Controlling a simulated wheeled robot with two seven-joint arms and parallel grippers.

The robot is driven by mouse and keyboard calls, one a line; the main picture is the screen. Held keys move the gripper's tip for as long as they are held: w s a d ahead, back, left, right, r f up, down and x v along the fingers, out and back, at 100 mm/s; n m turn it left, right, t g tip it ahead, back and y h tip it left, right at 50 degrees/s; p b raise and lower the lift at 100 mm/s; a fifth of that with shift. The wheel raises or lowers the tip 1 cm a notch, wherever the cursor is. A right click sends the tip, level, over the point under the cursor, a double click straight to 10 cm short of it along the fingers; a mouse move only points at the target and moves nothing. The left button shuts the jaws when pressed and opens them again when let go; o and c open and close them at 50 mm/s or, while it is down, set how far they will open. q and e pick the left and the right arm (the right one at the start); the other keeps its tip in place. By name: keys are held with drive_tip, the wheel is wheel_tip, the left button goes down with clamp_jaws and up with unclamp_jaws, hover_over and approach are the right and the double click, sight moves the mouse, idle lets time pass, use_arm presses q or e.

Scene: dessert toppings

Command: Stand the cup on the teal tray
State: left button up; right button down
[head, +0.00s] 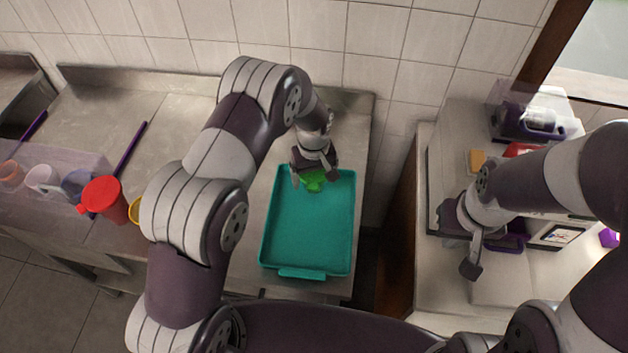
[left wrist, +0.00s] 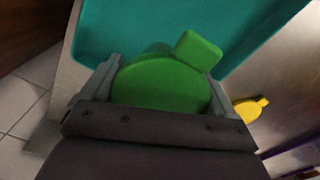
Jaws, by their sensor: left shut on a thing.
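The green cup (head: 313,181) is between the fingers of my left gripper (head: 314,176), at the far edge of the teal tray (head: 312,230). In the left wrist view the cup (left wrist: 160,88) shows as a round green face with a squarish tab, with a gripper finger on each side. The tray (left wrist: 125,20) lies beyond it there. The rest of the tray is empty. I cannot tell whether the cup touches the tray. My right gripper (head: 468,245) is over the right-hand counter, away from the tray; its finger gap is not clear.
A red cup (head: 105,200) stands on the left of the steel counter, beside a clear bin (head: 50,168) with several cups. A yellow item (head: 135,210) is partly behind my left arm. A tiled wall (head: 220,22) closes the back. Boxes and other items crowd the right counter.

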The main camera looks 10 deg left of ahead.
use_arm(q)
wheel_tip(320, 180, down, 4)
drive_tip(key=shift+r+p, duration=0.1)
drive_tip(key=shift+p, duration=0.6)
drive_tip(key=shift+s, duration=0.1)
drive_tip(key=shift+f+b, duration=0.3)
drive_tip(key=o, duration=0.8)
drive_tip(key=shift+r, duration=0.1)
drive_tip(key=shift+c, duration=0.2)
